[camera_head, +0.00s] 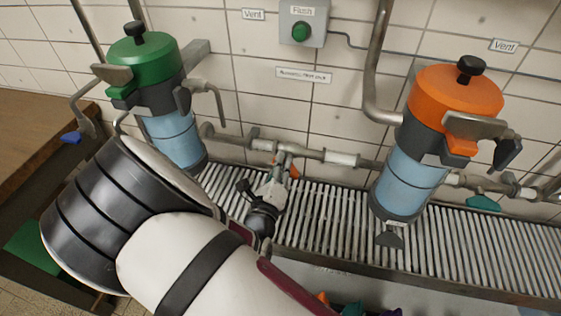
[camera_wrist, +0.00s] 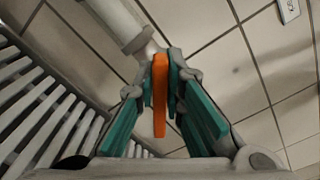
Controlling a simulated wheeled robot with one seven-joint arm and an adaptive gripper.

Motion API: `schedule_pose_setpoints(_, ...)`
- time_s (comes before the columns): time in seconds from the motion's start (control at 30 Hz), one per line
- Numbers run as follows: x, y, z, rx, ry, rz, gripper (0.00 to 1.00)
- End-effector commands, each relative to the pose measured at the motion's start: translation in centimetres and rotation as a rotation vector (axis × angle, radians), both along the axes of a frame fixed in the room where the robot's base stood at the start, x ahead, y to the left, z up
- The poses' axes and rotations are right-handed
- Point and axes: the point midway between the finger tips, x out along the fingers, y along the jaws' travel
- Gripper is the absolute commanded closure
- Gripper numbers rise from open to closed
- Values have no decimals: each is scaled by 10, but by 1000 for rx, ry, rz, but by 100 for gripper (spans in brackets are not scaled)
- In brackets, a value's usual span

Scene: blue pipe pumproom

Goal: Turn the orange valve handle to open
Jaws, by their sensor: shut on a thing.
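The orange valve handle (camera_wrist: 159,100) is a flat orange lever on a grey pipe fitting. In the wrist view it stands upright between the teal-lined fingers of my gripper (camera_wrist: 160,85), which are closed around it. In the head view a small orange part of the handle (camera_head: 294,170) shows beside my gripper (camera_head: 280,175), at the pipe between the two filter housings. My fingers hide most of the handle and part of the valve body there.
A green-topped housing (camera_head: 146,57) stands left and an orange-topped housing (camera_head: 457,98) right, both with levers. The wall pipe (camera_head: 342,158) runs between them above a slatted grate (camera_head: 335,215). A teal handle (camera_head: 483,203) lies far right. A box with a green button (camera_head: 301,32) hangs above.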

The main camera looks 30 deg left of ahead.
Motion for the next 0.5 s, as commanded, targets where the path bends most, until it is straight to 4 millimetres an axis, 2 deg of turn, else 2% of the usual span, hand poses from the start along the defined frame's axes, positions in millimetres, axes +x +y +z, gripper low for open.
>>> schedule_pose_setpoints(0.5, -3, 3, -9, -450, -105, 2, 100)
